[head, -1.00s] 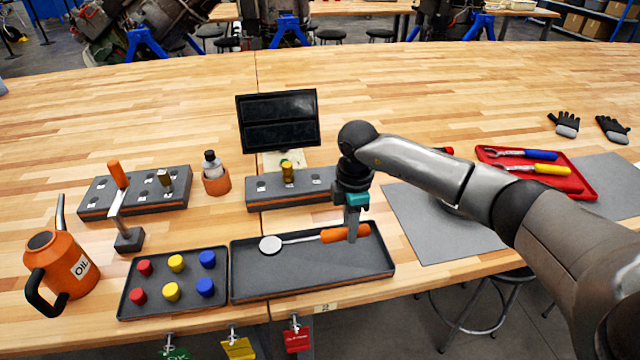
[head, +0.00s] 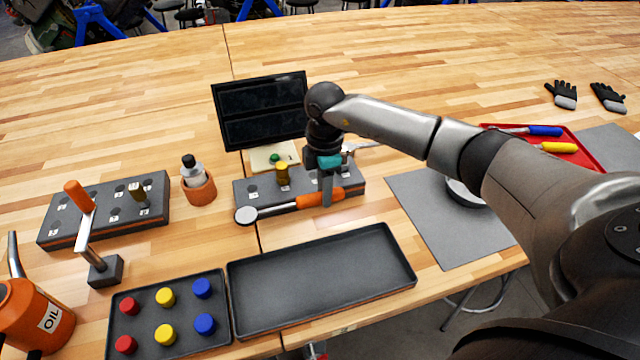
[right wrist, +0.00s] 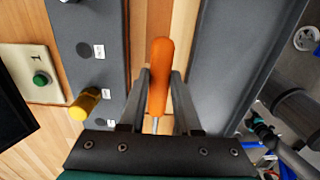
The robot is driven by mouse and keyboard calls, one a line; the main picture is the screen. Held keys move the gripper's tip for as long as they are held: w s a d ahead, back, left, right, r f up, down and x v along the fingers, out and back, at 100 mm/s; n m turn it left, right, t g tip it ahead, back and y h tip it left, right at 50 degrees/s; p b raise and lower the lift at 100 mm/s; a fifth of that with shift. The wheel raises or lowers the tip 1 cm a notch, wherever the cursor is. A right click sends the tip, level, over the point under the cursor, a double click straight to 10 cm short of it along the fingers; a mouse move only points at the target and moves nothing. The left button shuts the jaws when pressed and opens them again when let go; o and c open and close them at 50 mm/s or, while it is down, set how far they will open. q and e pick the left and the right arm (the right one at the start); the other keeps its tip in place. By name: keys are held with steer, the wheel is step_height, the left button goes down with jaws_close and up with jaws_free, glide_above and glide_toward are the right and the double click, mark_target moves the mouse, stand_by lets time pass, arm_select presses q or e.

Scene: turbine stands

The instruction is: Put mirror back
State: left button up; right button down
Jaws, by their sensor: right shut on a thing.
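The mirror has an orange handle (head: 344,194), a thin metal shaft and a round head (head: 246,215). My right gripper (head: 327,199) is shut on its handle and holds it roughly level, off the empty dark tray (head: 320,285). In the head view the mirror overlaps the front edge of the grey numbered block (head: 252,188). In the right wrist view the handle (right wrist: 159,75) stands between the two fingers (right wrist: 158,95), beside the block (right wrist: 86,22). My left gripper is not in view.
A brass piece (head: 282,174) stands in the block, before a dark screen (head: 260,108). At left are a second block (head: 60,220), a bottle in an orange cup (head: 199,187), an oil can (head: 40,318) and a tray of coloured caps (head: 140,308). A grey mat (head: 435,225) lies right.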

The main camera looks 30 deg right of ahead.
step_height(320, 180, down, 2)
steer(key=shift+s+f+b, duration=0.1)
steer(key=shift+s+b, duration=0.05)
steer(key=shift+b, duration=0.6)
steer(key=b, duration=0.4)
glide_above(324, 224)
step_height(324, 224, down, 4)
steer(key=shift+f, duration=0.2)
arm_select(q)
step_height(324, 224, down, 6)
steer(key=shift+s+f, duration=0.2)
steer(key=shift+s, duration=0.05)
arm_select(e)
steer(key=shift+f, duration=0.65)
arm_select(q)
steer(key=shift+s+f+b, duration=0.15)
steer(key=shift+b, duration=0.2)
arm_select(e)
steer(key=shift+f, duration=0.25)
steer(key=shift+c, duration=1.9)
jaws_free()
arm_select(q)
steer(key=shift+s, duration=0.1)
arm_select(e)
steer(key=shift+r, duration=0.2)
